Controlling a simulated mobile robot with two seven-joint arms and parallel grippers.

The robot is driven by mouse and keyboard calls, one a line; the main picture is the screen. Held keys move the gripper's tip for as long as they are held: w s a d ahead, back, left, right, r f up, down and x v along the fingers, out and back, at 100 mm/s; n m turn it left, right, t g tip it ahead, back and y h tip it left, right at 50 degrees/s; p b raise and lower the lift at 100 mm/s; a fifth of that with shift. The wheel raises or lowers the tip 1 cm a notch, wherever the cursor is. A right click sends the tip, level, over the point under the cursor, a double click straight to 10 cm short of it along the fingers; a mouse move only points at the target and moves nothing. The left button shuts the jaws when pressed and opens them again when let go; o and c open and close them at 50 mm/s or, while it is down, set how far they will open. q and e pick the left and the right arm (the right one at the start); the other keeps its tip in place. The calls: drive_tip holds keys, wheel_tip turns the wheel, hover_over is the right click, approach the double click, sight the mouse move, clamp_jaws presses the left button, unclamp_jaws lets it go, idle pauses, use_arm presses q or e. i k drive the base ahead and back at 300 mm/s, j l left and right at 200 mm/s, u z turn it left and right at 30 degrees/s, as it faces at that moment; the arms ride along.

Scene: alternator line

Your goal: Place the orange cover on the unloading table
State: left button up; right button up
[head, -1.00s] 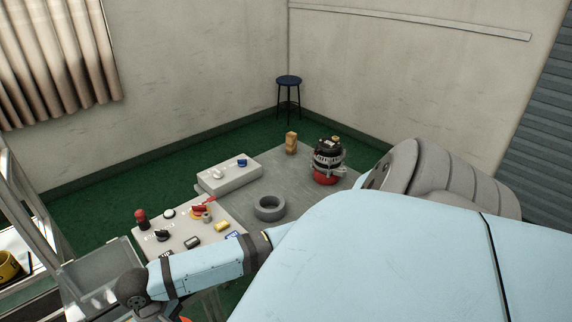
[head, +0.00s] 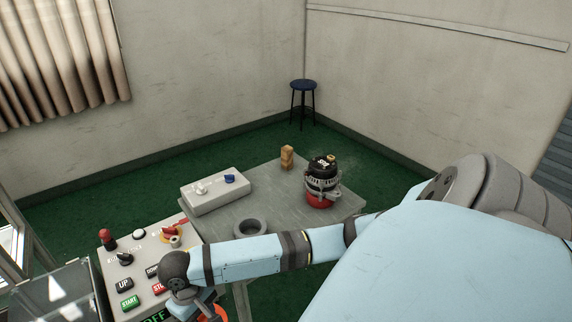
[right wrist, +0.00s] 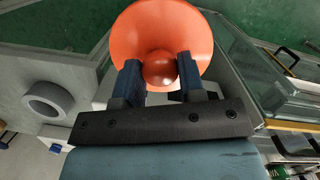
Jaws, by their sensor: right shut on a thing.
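The orange cover (right wrist: 140,30) is a round, dished piece with a ball knob in its middle. My right gripper (right wrist: 159,68) is shut on that knob, one finger at each side. In the head view only a little of the orange cover (head: 217,313) shows at the bottom edge, the rest hidden by my right gripper and the frame edge. It is in front of the control panel. A grey table (head: 280,205) stands beyond my right arm; I cannot tell whether it is the unloading table. My left gripper is not in view.
On the grey table are a grey ring (head: 238,231), an alternator (head: 322,180) on a red base and a wooden-coloured block (head: 287,158). A control panel (head: 108,262) and clear panes (head: 65,290) are at lower left.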

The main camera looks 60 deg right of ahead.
sight(269, 207)
drive_tip(key=l+z, duration=0.15)
drive_tip(key=l, duration=0.8)
drive_tip(key=i+l, duration=0.2)
drive_tip(key=l, duration=0.2)
drive_tip(key=i+l+z, duration=0.1)
drive_tip(key=l, duration=0.25)
drive_tip(key=i+l, duration=0.05)
